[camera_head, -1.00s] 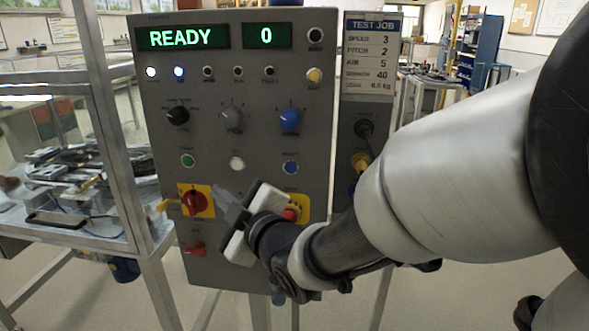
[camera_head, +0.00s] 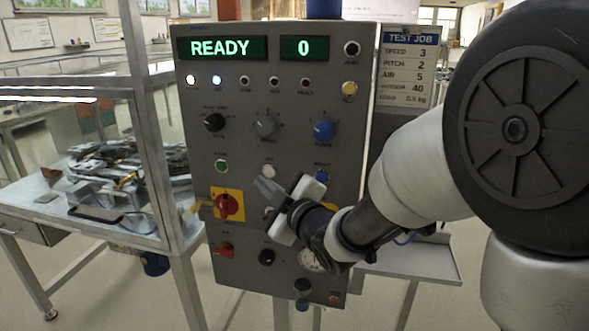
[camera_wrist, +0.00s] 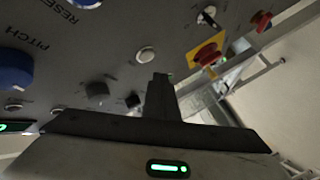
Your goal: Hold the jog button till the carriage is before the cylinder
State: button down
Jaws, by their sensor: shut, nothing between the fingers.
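The control panel (camera_head: 285,85) stands upright before me, its display (camera_head: 222,48) reading READY and 0. The white jog button (camera_head: 268,171) is at mid panel, between a green button (camera_head: 221,166) and a blue button (camera_head: 321,175). It also shows in the wrist view (camera_wrist: 146,54). My gripper (camera_head: 264,188) is shut and empty, its tips just below the jog button in the head view. In the wrist view the tips (camera_wrist: 160,78) are close to the button and seem apart from it. I cannot make out the carriage or cylinder.
A red switch on a yellow plate (camera_head: 228,206) is left of my gripper; a red lever (camera_head: 224,250) is below it. A framed, glazed bench (camera_head: 110,215) with dark machinery stands at left. A grey shelf (camera_head: 410,262) is at lower right.

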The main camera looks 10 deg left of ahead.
jog(key=shift+w+d, duration=0.1)
jog(key=shift+w, duration=0.7)
jog(key=shift+w+f, duration=0.1)
dwell(1.4)
jog(key=shift+w+b, duration=0.35)
jog(key=shift+b, duration=0.05)
jog(key=shift+w+d, duration=0.1)
jog(key=shift+w, duration=0.3)
dwell(2.0)
dwell(0.8)
jog(key=shift+s+b, duration=0.7)
jog(key=shift+s, duration=0.15)
jog(key=shift+s, duration=0.1)
jog(key=shift+s+a+b, duration=0.15)
jog(key=shift+s+b, duration=0.45)
jog(key=shift+s, duration=0.6)
jog(key=shift+s+a+b, duration=0.15)
jog(key=shift+s+b, duration=0.45)
jog(key=shift+s, duration=0.6)
